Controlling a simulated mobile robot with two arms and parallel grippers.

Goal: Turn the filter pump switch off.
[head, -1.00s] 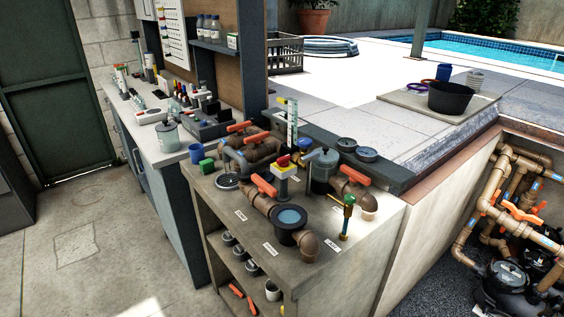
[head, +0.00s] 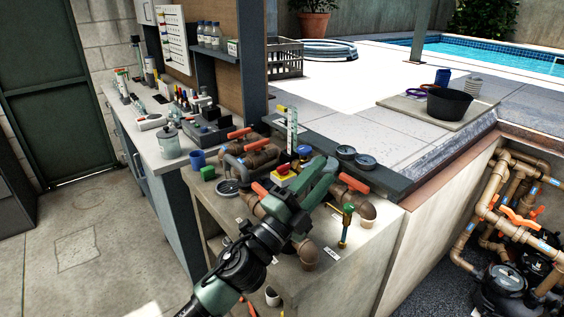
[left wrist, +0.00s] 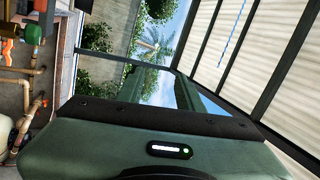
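A small yellow switch box with a red part (head: 284,168) stands on the worktop among the pipes, and I take it to be the filter pump switch. It is partly hidden in the head view, so its setting cannot be read. My left gripper (head: 322,172) is green and reaches over the worktop from below. It is just right of the switch box and overlaps the pipework behind it. Its two fingers look apart with nothing between them. My right gripper is not in view.
Brown pipes with orange valve handles (head: 240,133) stand left of the switch, and another orange handle (head: 354,183) is on the right. A brass valve with a green top (head: 347,215) stands near the front edge. Two dark gauges (head: 356,157) lie behind. A blue cup (head: 197,158) is at left.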

